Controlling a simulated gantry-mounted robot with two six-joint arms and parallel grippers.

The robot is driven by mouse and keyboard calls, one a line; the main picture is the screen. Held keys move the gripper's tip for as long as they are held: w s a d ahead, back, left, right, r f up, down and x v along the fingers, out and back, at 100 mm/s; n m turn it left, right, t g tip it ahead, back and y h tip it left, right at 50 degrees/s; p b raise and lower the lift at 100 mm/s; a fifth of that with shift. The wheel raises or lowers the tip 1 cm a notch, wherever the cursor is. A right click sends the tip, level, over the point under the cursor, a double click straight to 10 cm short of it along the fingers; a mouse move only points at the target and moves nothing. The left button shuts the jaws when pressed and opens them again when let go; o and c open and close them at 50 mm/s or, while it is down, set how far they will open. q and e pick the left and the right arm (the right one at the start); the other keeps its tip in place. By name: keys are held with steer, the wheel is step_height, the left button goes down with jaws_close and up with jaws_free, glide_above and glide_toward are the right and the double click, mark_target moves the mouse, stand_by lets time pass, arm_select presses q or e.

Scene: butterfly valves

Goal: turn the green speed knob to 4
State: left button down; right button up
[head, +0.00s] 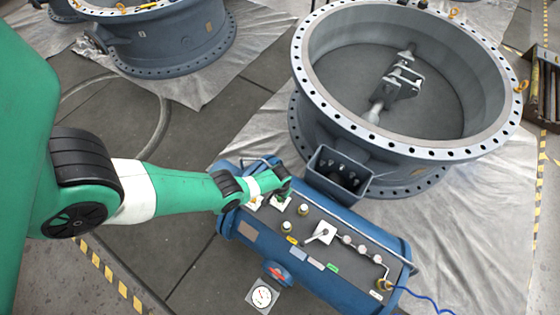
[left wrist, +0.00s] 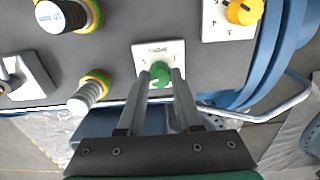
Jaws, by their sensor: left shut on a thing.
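The green speed knob (left wrist: 160,74) sits on a white square plate (left wrist: 146,52) with small dial marks in the left wrist view. My left gripper (left wrist: 162,80) has its two fingers on either side of the knob and is shut on it. The marks are too small to read, so I cannot tell the knob's setting. In the head view my left gripper (head: 282,190) is over the far left part of the blue cylinder's panel and hides the knob. My right gripper is not in view.
A yellow knob (left wrist: 243,11) is right of the green one in the left wrist view. Button posts (left wrist: 88,90) stand to its left. A lever (head: 318,236) and pipe fittings are farther along the panel (head: 262,230). A large grey valve (head: 400,150) stands behind.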

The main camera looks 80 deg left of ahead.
mark_target(280, 198)
arm_select(q)
steer(key=shift+n, duration=1.4)
steer(key=c, duration=0.6)
jaws_free()
steer(key=shift+r, duration=0.1)
step_height(280, 198, up, 11)
steer(key=p, duration=1.1)
steer(key=shift+r+p, duration=0.2)
steer(key=shift+p, duration=0.1)
